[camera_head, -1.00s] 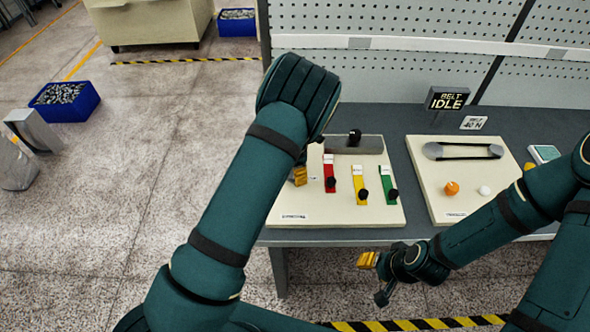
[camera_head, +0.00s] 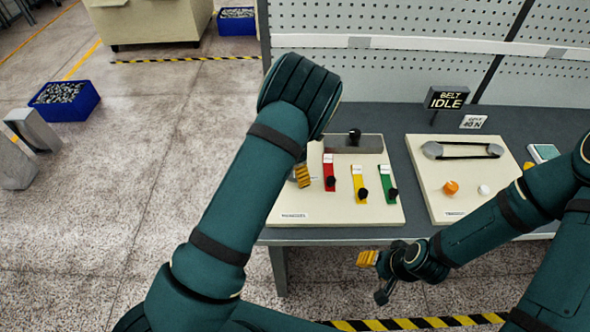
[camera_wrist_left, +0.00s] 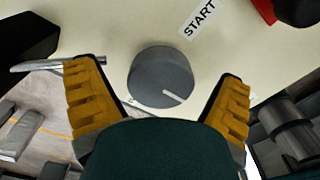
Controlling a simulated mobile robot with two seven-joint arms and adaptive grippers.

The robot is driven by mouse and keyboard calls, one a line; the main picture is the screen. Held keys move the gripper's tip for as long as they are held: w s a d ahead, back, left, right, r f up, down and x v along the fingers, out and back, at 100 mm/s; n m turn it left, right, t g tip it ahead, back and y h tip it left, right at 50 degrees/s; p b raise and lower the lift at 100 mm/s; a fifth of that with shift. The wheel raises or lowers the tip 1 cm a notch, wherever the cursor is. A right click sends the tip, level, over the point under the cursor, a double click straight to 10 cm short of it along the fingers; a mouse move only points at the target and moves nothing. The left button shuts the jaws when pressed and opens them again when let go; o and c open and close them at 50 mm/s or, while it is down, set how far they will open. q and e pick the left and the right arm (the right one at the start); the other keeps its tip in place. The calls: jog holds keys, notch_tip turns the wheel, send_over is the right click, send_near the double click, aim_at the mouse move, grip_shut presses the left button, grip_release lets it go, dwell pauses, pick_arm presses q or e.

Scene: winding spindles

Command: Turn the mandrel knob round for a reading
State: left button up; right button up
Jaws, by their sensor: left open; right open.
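The grey round knob (camera_wrist_left: 161,77) with a white pointer line sits on the cream panel in the left wrist view. The pointer aims to the lower right. A START label (camera_wrist_left: 198,18) is beside it, above right. My left gripper (camera_wrist_left: 160,98) is open, with one yellow finger on each side of the knob and gaps between. In the head view my left arm hides the knob, and a yellow fingertip of the left gripper (camera_head: 302,177) shows at the panel's left. My right gripper (camera_head: 367,258) is in front of the table, away from the panels, empty.
The cream panel (camera_head: 290,212) also carries red (camera_head: 329,170), yellow (camera_head: 358,180) and green (camera_head: 387,182) levers with black knobs. A second panel (camera_head: 440,205) at right has a belt, an orange button and a white button. The display reads BELT IDLE (camera_head: 447,98).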

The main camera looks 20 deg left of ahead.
pick_arm(q)
notch_tip(320, 180, up, 12)
dwell(0.6)
dwell(0.4)
